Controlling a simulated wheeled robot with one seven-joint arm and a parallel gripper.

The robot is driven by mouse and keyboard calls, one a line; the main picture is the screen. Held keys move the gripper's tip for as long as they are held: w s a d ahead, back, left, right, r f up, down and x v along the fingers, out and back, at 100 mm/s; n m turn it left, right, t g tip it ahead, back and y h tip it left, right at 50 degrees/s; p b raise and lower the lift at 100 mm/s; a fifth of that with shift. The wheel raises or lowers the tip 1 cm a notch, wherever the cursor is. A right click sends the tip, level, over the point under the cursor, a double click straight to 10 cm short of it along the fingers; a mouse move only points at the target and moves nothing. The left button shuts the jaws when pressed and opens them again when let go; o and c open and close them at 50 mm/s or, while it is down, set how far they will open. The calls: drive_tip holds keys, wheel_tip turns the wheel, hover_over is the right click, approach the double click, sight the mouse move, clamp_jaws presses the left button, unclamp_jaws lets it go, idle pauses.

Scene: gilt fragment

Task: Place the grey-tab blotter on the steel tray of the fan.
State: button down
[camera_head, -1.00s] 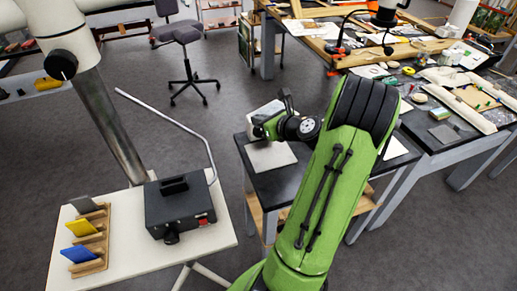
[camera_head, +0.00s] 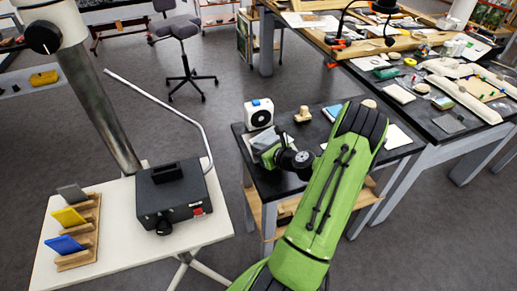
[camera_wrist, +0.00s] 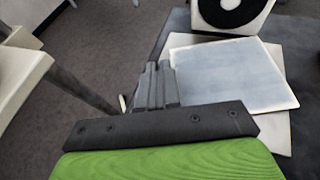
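The fan (camera_head: 260,113) is a white box with a round black opening at the back left of the small dark table; it also shows at the top of the wrist view (camera_wrist: 232,12). The steel tray (camera_wrist: 276,133) is a pale flat plate in front of it. A grey-blue square slab, seemingly the grey-tab blotter (camera_wrist: 232,76), overlaps the tray in the wrist view. My gripper (camera_wrist: 158,80) has its fingers close together at the slab's left edge, apparently shut on its tab, which the fingers hide. I cannot tell whether the slab touches the tray.
A wooden knobbed piece (camera_head: 303,115) and a pale pad (camera_head: 333,112) stand right of the fan. A cluttered workbench (camera_head: 440,150) adjoins on the right. At left, a white table (camera_head: 115,262) carries a black case (camera_head: 172,195) and a rack (camera_head: 80,258) with grey, yellow and blue pieces.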

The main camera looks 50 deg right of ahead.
drive_tip(key=c, duration=1.3)
unclamp_jaws()
drive_tip(key=shift+f, duration=0.1)
drive_tip(key=shift+c, duration=0.2)
drive_tip(key=shift+s+r, duration=0.25)
drive_tip(key=p+v, duration=0.1)
drive_tip(key=v, duration=1)
drive_tip(key=shift+s+a+r+p, duration=0.1)
drive_tip(key=shift+s+p, duration=0.1)
drive_tip(key=shift+p, duration=0.1)
